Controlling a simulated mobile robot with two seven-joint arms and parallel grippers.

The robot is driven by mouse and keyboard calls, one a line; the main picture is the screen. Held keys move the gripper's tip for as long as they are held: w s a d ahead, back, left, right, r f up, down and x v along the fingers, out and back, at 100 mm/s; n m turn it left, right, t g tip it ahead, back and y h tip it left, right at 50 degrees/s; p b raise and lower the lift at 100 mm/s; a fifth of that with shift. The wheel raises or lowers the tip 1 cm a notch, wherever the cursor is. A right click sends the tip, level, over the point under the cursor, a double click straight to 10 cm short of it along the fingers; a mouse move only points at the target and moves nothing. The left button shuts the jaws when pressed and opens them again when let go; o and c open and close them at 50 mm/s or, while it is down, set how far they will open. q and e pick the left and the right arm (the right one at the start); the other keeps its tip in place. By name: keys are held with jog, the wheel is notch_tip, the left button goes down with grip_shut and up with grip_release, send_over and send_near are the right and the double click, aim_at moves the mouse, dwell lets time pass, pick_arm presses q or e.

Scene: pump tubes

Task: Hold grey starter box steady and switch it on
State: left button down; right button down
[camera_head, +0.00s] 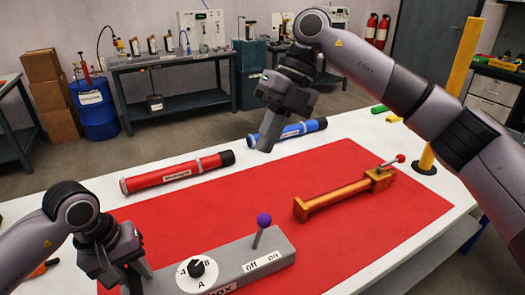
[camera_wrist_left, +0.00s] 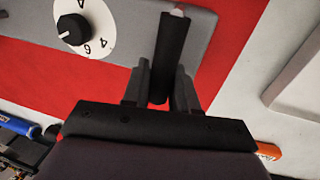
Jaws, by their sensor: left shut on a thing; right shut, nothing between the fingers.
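The grey starter box (camera_head: 225,262) lies on the red mat, with a white dial (camera_head: 196,268) and a lever with a purple knob (camera_head: 264,220). The lever rises by the "off" and "on" labels and leans slightly right. My left gripper (camera_head: 140,278) is at the box's left end, shut on it. My right gripper (camera_head: 267,135) is shut and empty, raised beyond the box and apart from the lever.
A red tube (camera_head: 170,174) and a blue tube (camera_head: 298,131) lie along the table's far side. An orange device (camera_head: 335,196) with a red-knobbed lever lies right of the box. A yellow post (camera_head: 450,100) stands at the right.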

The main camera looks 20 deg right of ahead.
dwell(0.5)
jog(key=m+h, duration=0.5)
jog(key=m, duration=1.2)
send_over(259, 233)
jog(key=shift+f, duration=6.6)
jog(key=shift+w+a+t, duration=0.1)
jog(key=shift+w+t, duration=0.2)
jog(key=shift+w, duration=0.15)
